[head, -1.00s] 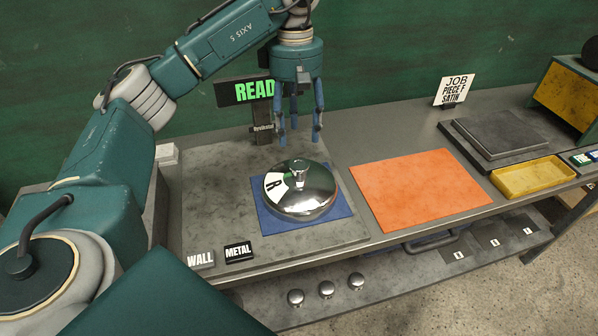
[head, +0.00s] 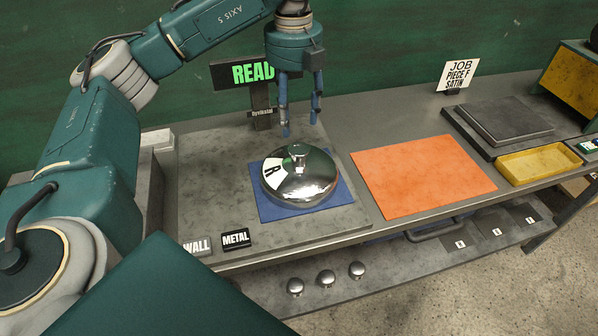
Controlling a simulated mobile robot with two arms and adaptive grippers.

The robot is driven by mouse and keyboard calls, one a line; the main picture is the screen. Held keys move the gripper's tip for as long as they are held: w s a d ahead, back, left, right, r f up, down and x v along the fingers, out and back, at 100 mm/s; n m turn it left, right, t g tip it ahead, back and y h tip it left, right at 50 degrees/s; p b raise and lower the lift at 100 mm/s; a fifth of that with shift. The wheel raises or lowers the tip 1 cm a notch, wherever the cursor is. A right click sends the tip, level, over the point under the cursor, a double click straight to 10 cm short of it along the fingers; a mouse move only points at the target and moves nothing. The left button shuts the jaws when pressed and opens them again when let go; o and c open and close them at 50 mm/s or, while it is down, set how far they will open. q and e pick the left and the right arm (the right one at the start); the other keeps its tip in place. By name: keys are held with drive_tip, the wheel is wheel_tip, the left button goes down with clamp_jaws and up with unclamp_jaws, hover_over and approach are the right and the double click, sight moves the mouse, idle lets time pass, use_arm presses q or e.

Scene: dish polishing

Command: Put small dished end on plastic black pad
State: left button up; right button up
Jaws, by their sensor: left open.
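A shiny metal dished end (head: 318,186) with a knob on top and a white patch marked R lies dome up on a blue pad (head: 272,208). My left gripper (head: 300,127) points down, open and empty, above and slightly behind the dished end, apart from it. A dark grey slab (head: 505,118) lies on a wider black base (head: 467,133) at the back right of the bench; whether it is plastic I cannot tell. My right gripper is not in view.
An orange mat (head: 425,175) lies empty right of the dished end. A yellow tray (head: 540,165) sits in front of the black base. Signs reading METAL (head: 236,238) and WALL (head: 197,246) stand in front. Three small metal knobs (head: 326,278) are on the lower shelf.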

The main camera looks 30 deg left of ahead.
sight(298, 149)
use_arm(q)
drive_tip(key=shift+f+n, duration=0.1)
drive_tip(key=shift+n, duration=0.8)
wheel_tip(298, 149, down, 5)
drive_tip(key=shift+f+p, duration=0.1)
drive_tip(key=shift+p, duration=0.4)
drive_tip(key=f, duration=0.1)
drive_tip(key=f+p, duration=0.1)
drive_tip(key=f, duration=0.1)
drive_tip(key=d+f+p, duration=0.1)
drive_tip(key=f, duration=0.1)
drive_tip(key=shift+w+f, duration=0.1)
drive_tip(key=shift+f, duration=0.15)
clamp_jaws()
drive_tip(key=shift+w+r, duration=0.1)
